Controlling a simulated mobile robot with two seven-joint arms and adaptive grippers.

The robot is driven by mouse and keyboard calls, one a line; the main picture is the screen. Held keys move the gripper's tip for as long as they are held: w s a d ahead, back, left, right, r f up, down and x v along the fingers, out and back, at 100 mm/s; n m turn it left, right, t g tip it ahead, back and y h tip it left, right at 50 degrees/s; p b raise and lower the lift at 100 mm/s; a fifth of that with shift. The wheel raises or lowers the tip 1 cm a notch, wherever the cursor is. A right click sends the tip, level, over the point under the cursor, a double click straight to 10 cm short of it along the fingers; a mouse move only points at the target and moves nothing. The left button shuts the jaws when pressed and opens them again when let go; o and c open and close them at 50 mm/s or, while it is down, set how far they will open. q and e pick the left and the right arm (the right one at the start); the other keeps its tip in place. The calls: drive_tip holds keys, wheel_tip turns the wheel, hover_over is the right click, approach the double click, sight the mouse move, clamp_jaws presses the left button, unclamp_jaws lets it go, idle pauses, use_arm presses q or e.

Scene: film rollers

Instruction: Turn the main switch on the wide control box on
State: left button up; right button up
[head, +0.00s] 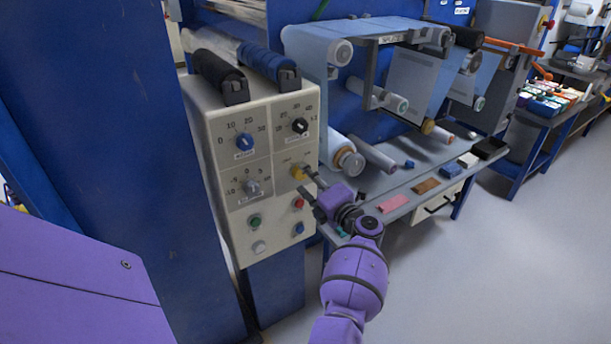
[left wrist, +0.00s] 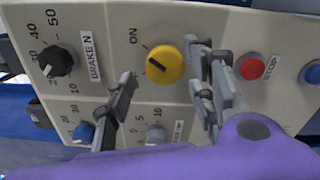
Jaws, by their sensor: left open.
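The wide control box (head: 284,132) is cream, with several knobs and buttons on its front. Its yellow round switch (head: 299,173) is at the right of the panel and also shows in the left wrist view (left wrist: 172,66). A dark mark on it lies on its left half, and an "ON" label (left wrist: 133,36) is up and left of it. My left gripper (head: 307,182) is open in front of the switch. In the left wrist view its fingers (left wrist: 165,86) stand on either side of the switch; I cannot tell whether they touch it. My right gripper is not seen.
A red stop button (left wrist: 251,66) is close beside one finger. A black brake knob (left wrist: 56,61) and a blue knob (head: 244,142) share the panel. Film rollers (head: 348,160) and a bench (head: 400,187) stand to the right. The floor there is clear.

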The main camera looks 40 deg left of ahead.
use_arm(q)
drive_tip(key=v, duration=1)
drive_tip(key=shift+d+r, duration=0.1)
